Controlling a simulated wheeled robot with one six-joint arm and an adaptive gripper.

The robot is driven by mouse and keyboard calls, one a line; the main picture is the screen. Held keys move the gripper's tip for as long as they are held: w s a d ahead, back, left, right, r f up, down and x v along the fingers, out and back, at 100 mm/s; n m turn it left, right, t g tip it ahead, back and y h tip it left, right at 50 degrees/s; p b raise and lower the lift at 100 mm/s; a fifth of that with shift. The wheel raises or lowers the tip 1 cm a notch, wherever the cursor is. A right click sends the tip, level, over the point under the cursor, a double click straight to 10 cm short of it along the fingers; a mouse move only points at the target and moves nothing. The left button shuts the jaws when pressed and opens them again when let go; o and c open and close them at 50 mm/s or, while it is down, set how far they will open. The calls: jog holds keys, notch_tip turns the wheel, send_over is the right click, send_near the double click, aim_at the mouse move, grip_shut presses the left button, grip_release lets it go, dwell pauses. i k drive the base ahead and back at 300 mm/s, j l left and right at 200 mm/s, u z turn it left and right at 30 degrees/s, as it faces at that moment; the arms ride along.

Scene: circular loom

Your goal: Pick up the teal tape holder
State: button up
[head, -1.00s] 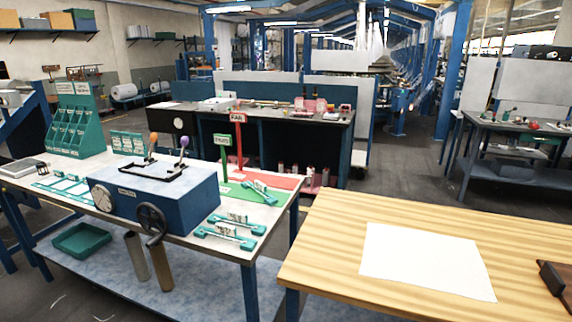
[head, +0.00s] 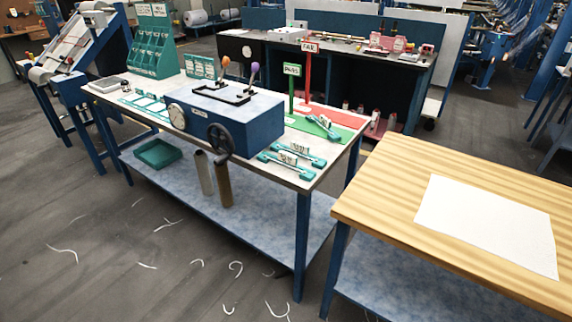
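Several teal holders with white labels lie on the work table (head: 290,183). Two teal holders lie near its front right corner, one farther back (head: 301,154) and one nearer the edge (head: 287,169). Another teal holder (head: 324,127) lies on the green mat by the PASS sign. I cannot tell for sure which one is the tape holder. My gripper is not in view.
A blue machine box (head: 225,117) with dial and handwheel stands on the table. A teal rack (head: 152,42) stands behind it. A wooden table (head: 390,185) with white paper (head: 488,222) is at right. Open floor (head: 150,265) with thread scraps lies in front.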

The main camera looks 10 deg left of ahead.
aim_at(288, 160)
jog(key=i+l+u, duration=0.85)
jog(key=k+l, duration=0.05)
